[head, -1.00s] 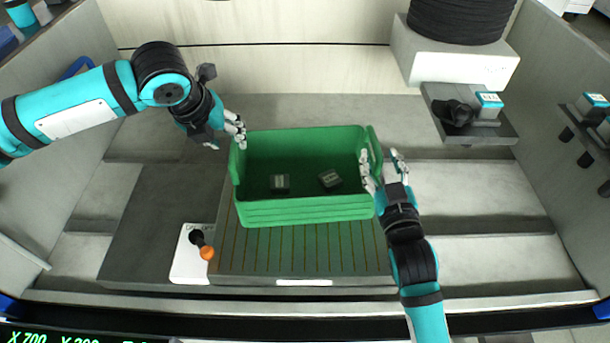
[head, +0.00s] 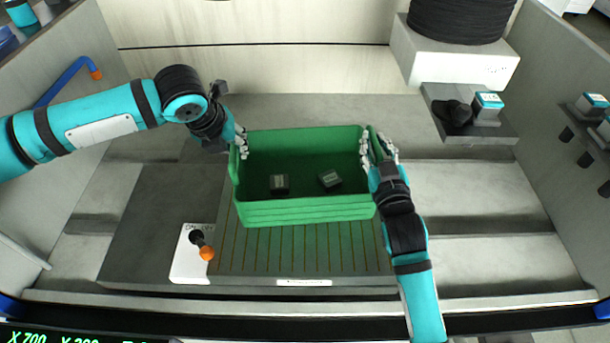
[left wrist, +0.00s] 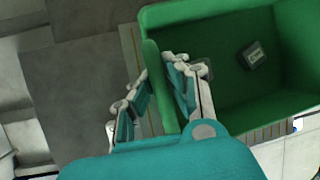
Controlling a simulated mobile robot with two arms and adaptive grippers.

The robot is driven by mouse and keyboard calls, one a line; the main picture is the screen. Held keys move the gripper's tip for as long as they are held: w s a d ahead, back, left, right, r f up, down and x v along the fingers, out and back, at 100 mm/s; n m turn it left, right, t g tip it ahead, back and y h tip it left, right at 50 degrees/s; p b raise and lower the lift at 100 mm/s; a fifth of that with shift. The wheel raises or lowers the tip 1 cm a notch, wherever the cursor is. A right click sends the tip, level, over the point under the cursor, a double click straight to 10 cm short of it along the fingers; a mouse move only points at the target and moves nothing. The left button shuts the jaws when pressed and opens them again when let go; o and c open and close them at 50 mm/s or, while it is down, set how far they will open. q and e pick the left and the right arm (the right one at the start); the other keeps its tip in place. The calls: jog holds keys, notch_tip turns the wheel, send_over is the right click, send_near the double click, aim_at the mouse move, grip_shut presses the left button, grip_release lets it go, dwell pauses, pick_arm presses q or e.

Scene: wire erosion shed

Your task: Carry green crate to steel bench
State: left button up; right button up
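The green crate (head: 305,211) sits upright on a grooved plate, with two small dark blocks inside, a left block (head: 279,184) and a right block (head: 330,179). My left gripper (head: 241,142) is at the crate's left end wall. In the left wrist view its fingers (left wrist: 157,72) lie on either side of that wall and converge on it, shut on the rim. My right gripper (head: 376,146) has one finger inside and one outside the right end wall, closed on it. I cannot pick out a steel bench for certain.
The grooved plate (head: 300,258) lies on a dark slab (head: 140,235). A white panel with an orange-tipped lever (head: 206,252) stands front left. A dark shelf (head: 490,135) with small items juts out at right. Grey walls close both sides.

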pick_arm(q)
grip_shut()
pick_arm(e)
grip_shut()
